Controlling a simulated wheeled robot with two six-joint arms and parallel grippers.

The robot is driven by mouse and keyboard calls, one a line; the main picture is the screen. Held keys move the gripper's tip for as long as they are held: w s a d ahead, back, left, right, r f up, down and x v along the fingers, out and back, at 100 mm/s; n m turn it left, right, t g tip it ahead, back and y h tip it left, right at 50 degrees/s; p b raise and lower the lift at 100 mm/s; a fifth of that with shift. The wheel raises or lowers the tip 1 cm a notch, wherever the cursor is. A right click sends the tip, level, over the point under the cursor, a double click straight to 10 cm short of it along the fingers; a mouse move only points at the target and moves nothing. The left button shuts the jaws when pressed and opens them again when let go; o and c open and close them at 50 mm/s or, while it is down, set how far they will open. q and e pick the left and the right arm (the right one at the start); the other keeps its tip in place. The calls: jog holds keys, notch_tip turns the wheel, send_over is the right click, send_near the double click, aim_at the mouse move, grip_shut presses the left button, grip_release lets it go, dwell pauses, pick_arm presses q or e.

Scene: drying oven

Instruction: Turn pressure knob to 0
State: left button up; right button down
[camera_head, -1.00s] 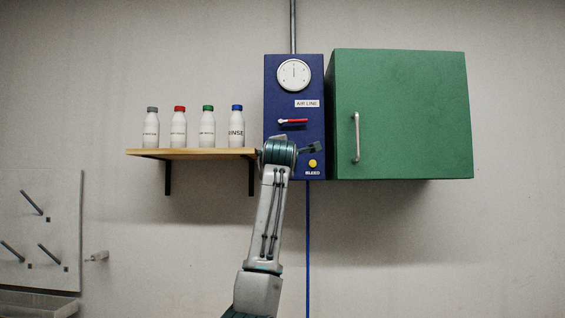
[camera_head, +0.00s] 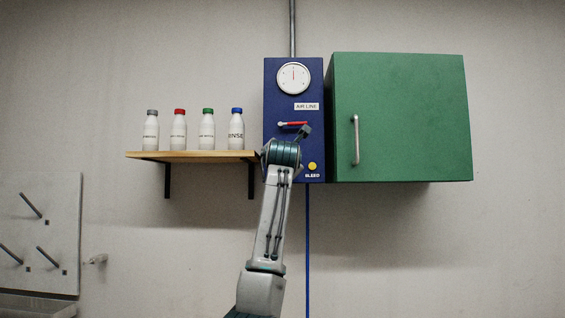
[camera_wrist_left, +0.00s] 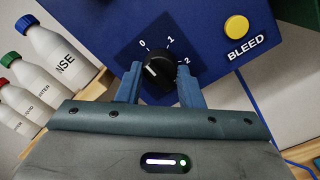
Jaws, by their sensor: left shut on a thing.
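The black pressure knob (camera_wrist_left: 165,72) is on the blue panel, with 0, 1 and 2 printed around it. Its white mark points up and left, roughly toward the 0. My left gripper (camera_wrist_left: 158,80) is shut on the knob, one blue-grey finger on each side. In the head view my arm hides the knob and the fingertips. The blue air line panel (camera_head: 275,100) carries a round white gauge (camera_head: 293,78) with its needle pointing about straight up. My right gripper is in neither view.
A red-handled lever (camera_head: 293,124) sits above my wrist. A yellow bleed button (camera_head: 312,166) is to the right. A green cabinet (camera_head: 410,115) is right of the panel. A wooden shelf (camera_head: 190,156) with several bottles is on the left.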

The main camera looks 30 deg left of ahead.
pick_arm(q)
jog(key=shift+f, duration=0.15)
jog(key=o, duration=1)
jog(key=shift+c, duration=0.2)
jog(key=b+v, duration=0.5)
jog(key=v, duration=0.5)
jog(key=shift+s+d, duration=0.2)
jog(key=shift+s, duration=0.1)
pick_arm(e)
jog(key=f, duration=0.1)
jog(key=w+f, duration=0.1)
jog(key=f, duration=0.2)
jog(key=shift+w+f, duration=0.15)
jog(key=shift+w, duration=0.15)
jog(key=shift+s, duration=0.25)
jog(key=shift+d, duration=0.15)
